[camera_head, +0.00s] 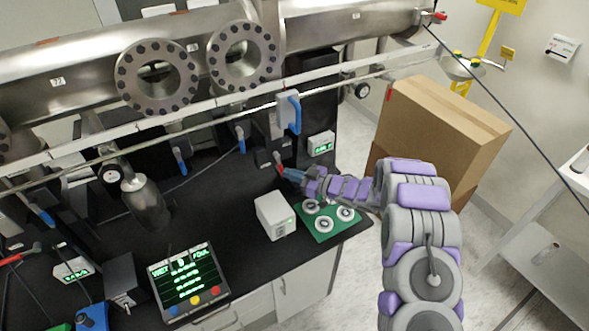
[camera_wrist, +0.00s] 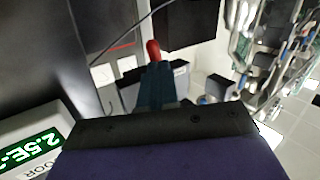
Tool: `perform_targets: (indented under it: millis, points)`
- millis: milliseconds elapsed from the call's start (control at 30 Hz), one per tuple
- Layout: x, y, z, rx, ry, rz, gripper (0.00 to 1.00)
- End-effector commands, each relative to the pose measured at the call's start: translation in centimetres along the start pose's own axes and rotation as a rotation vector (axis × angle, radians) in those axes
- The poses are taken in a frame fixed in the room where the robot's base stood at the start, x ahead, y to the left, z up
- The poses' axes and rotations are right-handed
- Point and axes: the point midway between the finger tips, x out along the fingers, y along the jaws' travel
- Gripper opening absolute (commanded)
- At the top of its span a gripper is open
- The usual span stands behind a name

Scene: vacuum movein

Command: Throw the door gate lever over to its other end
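A small lever with a red tip (camera_head: 277,158) stands at a dark block on the black bench, below the steel chamber. I take it for the door gate lever. In the wrist view, its red end (camera_wrist: 153,50) shows just beyond my fingertips. My gripper (camera_head: 290,174) has blue-teal fingers and is right at the lever, at its lower right in the head view. In the wrist view, the fingers (camera_wrist: 156,86) line up with the red end and hide the lever's lower part. Whether they touch or grip it I cannot tell.
A green-lit readout (camera_head: 321,144) stands behind the gripper; its lettering shows in the wrist view (camera_wrist: 38,148). A white box (camera_head: 275,215) and a green board (camera_head: 330,220) with round parts lie in front. A blue handle (camera_head: 294,113) hangs above. A cardboard box (camera_head: 440,125) stands right.

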Motion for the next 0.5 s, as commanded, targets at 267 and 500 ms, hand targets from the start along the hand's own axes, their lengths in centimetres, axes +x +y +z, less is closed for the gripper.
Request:
perform_targets:
  millis: [267,500]
  points:
    - [0.7,-1.1,0.1,0.146,0.096,-0.002,0.0]
    - [1.2,-1.8,0.3,0.238,0.157,-0.002,0.0]
